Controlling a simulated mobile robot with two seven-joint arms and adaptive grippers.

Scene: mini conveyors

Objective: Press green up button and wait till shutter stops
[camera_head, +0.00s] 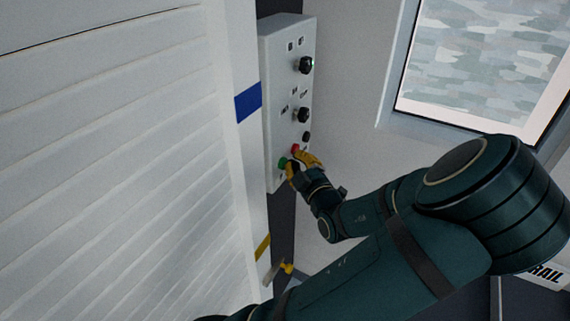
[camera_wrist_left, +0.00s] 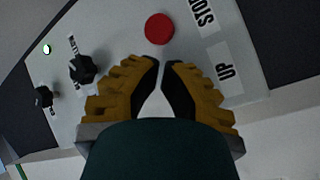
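The grey control box (camera_head: 288,85) is mounted beside the shutter in the head view. Its green button (camera_head: 283,163) shows just left of my left gripper (camera_head: 294,165). The red button (camera_head: 295,149) is just above the gripper; it also shows in the left wrist view (camera_wrist_left: 159,28). There, my left gripper's yellow fingers (camera_wrist_left: 161,64) are shut, tips together, with nothing held. The UP label (camera_wrist_left: 224,66) is beside them, and the green button is hidden. I cannot tell whether the fingers touch it. The slatted white shutter (camera_head: 110,120) fills the left. My right gripper is out of view.
Black knobs (camera_head: 304,65) sit higher on the box. A window (camera_head: 480,65) is at the upper right. A yellow-handled part (camera_head: 287,268) is low beside the shutter frame (camera_head: 232,90). A RAIL sign (camera_head: 545,274) is at the lower right.

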